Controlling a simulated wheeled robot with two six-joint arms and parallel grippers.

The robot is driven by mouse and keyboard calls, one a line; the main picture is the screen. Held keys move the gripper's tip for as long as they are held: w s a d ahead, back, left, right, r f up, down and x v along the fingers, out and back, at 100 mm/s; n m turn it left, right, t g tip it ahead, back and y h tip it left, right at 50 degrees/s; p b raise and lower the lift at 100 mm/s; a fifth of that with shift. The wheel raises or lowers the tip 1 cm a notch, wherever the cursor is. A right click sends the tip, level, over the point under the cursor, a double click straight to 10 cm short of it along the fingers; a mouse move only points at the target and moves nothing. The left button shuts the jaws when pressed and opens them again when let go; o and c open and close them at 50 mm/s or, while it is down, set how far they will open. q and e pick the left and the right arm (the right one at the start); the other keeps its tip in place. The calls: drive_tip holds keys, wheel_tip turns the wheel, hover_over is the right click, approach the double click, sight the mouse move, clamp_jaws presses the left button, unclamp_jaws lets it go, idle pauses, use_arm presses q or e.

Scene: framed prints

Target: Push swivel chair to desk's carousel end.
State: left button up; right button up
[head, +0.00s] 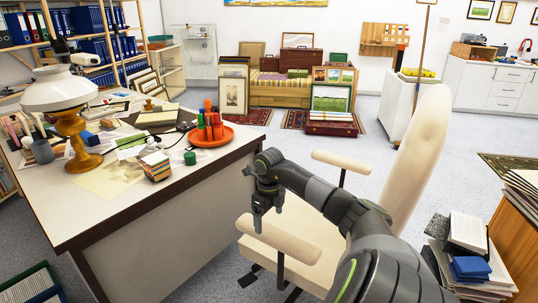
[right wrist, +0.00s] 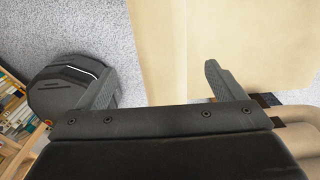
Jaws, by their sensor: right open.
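The cream swivel chair (head: 420,150) stands to the right of the desk, its tall back on the right and its seat towards the desk. Its near armrest (head: 282,240) and far armrest (head: 341,160) show; my right arm covers part of the seat. The desk (head: 140,205) has an orange carousel (head: 208,137) with marker pens at its right end. My right gripper (head: 268,215) points down by the near armrest, between desk and chair back. In the right wrist view its jaws (right wrist: 160,82) are apart and empty; contact with the chair cannot be told. My left gripper is out of view.
A white lamp (head: 60,92), paper blocks and papers crowd the desk. Books and papers (head: 468,255) are stacked at the lower right. A box of folders (head: 35,285) is at the lower left. Grey carpet (head: 290,140) is clear beyond the chair.

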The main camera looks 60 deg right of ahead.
wheel_tip(320, 180, up, 9)
idle(0.4)
